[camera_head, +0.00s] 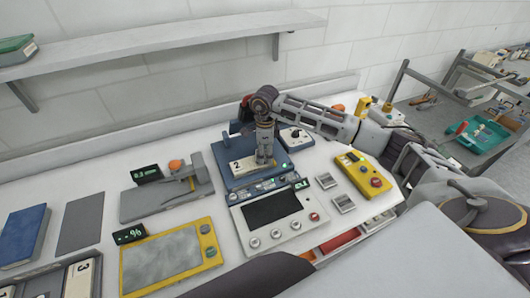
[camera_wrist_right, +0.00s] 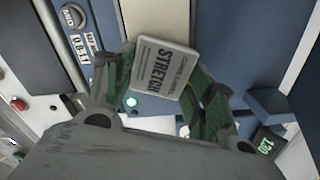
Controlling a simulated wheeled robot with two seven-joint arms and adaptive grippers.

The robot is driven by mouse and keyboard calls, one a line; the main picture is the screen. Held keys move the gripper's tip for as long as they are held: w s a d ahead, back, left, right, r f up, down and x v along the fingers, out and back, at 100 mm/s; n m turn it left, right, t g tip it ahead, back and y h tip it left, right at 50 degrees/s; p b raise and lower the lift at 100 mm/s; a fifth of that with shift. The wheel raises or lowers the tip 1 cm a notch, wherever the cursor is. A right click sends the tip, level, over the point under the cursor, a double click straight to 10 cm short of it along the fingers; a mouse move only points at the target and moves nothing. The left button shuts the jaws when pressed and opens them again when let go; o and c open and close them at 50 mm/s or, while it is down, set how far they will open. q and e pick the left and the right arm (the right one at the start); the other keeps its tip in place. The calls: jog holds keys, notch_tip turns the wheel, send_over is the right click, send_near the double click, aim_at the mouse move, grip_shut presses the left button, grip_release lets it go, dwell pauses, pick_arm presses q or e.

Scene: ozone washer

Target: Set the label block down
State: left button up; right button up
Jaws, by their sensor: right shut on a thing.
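My right gripper (camera_head: 265,158) is over the blue machine (camera_head: 283,165) at the middle of the bench. In the right wrist view its green-padded fingers (camera_wrist_right: 163,92) are shut on a pale label block (camera_wrist_right: 165,68) printed "STRETCH". A pale block face marked "2" (camera_head: 241,166) shows beside the fingertips in the head view; it appears to be the same block. The blue machine also lies below the block in the right wrist view (camera_wrist_right: 235,35). Whether the block touches the machine is hard to tell. My left gripper is not in view.
A control panel with a dark screen (camera_head: 271,208) stands in front of the machine. A yellow-framed pad (camera_head: 213,256) and a grey device (camera_head: 137,207) are to the left. A yellow box (camera_head: 357,171) is to the right.

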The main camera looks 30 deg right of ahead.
jog(key=shift+f, duration=0.25)
jog(key=o, duration=1.1)
